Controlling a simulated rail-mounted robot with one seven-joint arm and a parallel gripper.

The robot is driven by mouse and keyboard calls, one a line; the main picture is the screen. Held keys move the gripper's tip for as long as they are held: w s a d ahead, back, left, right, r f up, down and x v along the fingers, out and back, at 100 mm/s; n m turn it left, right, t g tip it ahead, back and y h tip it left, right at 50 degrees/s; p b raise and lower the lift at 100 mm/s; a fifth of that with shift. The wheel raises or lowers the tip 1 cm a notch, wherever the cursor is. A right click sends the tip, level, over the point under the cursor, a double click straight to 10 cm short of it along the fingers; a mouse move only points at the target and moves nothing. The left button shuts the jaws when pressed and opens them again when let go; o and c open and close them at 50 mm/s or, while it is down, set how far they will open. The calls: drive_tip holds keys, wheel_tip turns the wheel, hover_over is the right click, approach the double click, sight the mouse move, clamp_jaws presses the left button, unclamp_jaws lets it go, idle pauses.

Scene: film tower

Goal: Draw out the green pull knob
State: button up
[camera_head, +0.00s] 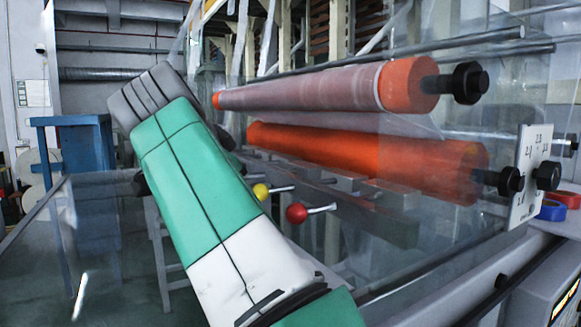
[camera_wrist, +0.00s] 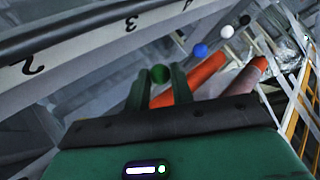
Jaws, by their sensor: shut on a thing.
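The green pull knob (camera_wrist: 160,74) shows in the wrist view as a small round ball between the fingertips of my gripper (camera_wrist: 159,80). My gripper is shut on it, with one green finger on each side. In the head view my green and white arm (camera_head: 195,170) stands in front and hides both the gripper and the green knob. A yellow knob (camera_head: 261,190) and a red knob (camera_head: 296,213) on metal rods show just right of my arm.
Two orange rollers (camera_head: 408,84) with film lie behind the knobs, the lower roller (camera_head: 370,160) behind a clear panel. A white numbered plate (camera_head: 528,176) is at the right. Blue (camera_wrist: 201,50), white (camera_wrist: 227,31) and black knobs (camera_wrist: 245,19) lie beyond the gripper.

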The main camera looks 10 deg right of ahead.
drive_tip(key=shift+s+a+b, duration=0.15)
drive_tip(key=shift+s+a, duration=0.05)
drive_tip(key=shift+a, duration=0.3)
drive_tip(key=shift+s+a+b, duration=0.15)
drive_tip(key=shift+a, duration=0.35)
drive_tip(key=o, duration=0.8)
drive_tip(key=shift+f, duration=0.1)
drive_tip(key=shift+c, duration=0.2)
drive_tip(key=shift+a, duration=0.1)
drive_tip(key=shift+f, duration=0.1)
drive_tip(key=b+v, duration=0.3)
drive_tip(key=v, duration=0.2)
drive_tip(key=shift+a, duration=0.2)
drive_tip(key=shift+s+r, duration=0.35)
drive_tip(key=shift+r, duration=0.05)
